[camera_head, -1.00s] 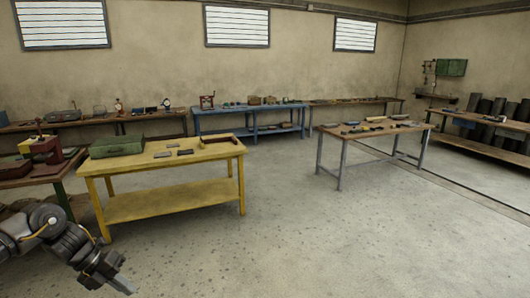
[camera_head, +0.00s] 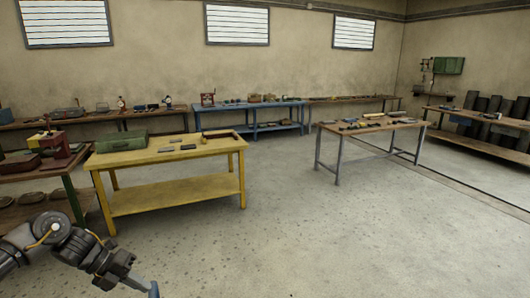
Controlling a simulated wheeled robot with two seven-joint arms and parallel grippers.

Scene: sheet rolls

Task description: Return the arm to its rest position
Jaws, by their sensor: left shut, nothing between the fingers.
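My left gripper (camera_head: 150,288) shows at the lower left of the head view, at the end of my left arm (camera_head: 75,245). It is shut and empty, pointing down and to the right over bare floor. It is in front of the yellow table (camera_head: 180,157) and apart from it. The tips lie close to the bottom edge of the picture. My right gripper is not in view.
A green case (camera_head: 121,142) and small dark items lie on the yellow table. A dark table (camera_head: 40,173) with a red tool stands at the left, near my arm. A wood-topped table (camera_head: 372,128) stands at the right. The floor (camera_head: 330,235) in the middle is clear.

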